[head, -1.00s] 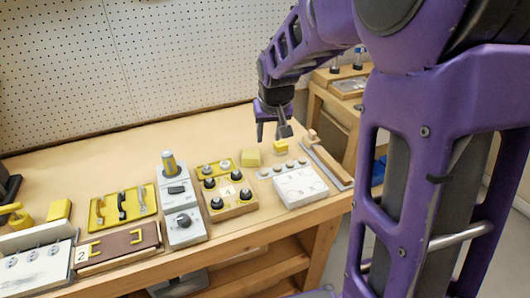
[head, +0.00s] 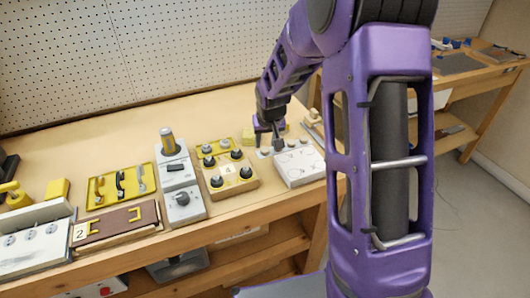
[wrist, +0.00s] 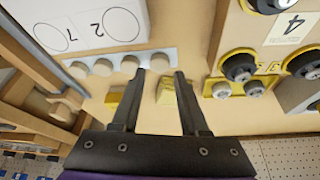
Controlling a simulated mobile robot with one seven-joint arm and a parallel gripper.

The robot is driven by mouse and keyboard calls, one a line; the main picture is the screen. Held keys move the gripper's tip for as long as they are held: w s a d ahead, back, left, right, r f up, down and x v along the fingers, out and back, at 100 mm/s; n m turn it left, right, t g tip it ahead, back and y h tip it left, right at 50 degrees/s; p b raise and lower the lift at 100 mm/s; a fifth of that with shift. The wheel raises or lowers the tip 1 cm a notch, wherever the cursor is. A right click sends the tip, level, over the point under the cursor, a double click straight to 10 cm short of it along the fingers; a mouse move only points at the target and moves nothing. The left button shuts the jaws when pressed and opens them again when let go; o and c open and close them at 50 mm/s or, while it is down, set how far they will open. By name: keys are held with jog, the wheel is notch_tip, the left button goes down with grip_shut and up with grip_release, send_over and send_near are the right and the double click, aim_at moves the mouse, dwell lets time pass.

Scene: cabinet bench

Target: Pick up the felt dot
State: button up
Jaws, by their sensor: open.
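Several small round beige dots, the felt dots, sit in a row on a grey strip (wrist: 90,84) in the wrist view. The end felt dot (wrist: 160,62) appears between my fingertips; the others lie to the left. My gripper (wrist: 159,74) is open, with its two dark fingers apart and nothing held. In the head view my gripper (head: 267,148) is low over the bench at the back edge of the white box (head: 298,168). There the fingers and arm partly hide the strip and its dots. I cannot tell whether the fingertips touch the strip.
A yellow block (wrist: 165,92) shows between my fingers, and another yellow piece (wrist: 113,101) lies left of them. The knob panel marked 4 (head: 229,176) stands close to the left of my gripper. Bare bench top (head: 110,140) lies toward the pegboard.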

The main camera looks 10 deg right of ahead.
aim_at(265, 149)
jog(key=shift+x, duration=1.6)
jog(key=shift+s, duration=0.1)
grip_shut()
